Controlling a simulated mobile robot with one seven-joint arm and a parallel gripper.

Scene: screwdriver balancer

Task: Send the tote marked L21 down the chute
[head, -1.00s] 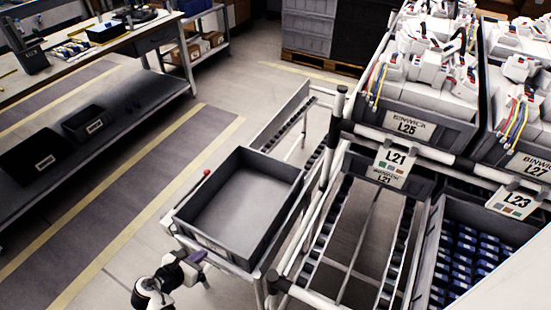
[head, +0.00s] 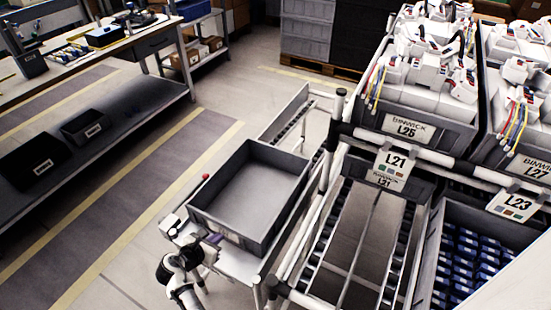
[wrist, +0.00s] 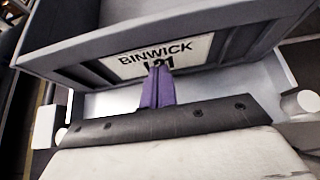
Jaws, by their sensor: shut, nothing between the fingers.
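The empty grey tote (head: 235,232) sits on a white-edged shelf (head: 232,262) left of the rack. Its front label, BINWICK L21, shows in the wrist view (wrist: 170,55). My gripper (head: 215,239) is at the tote's near side, and its purple fingers (wrist: 158,87) are shut with nothing between them. The fingertips overlap the lower part of the label; I cannot tell whether they touch it. A railed roller track (head: 290,118) runs beyond the tote; the tote hides part of it.
Another tote labelled L21 (head: 415,190) sits in the rack lane, under an L21 card (head: 394,163). Full totes L25 (head: 440,137), L27 (head: 537,170) and L23 (head: 500,228) stand around it. A red-knobbed lever (head: 205,177) is left of the tote. The left aisle floor is clear.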

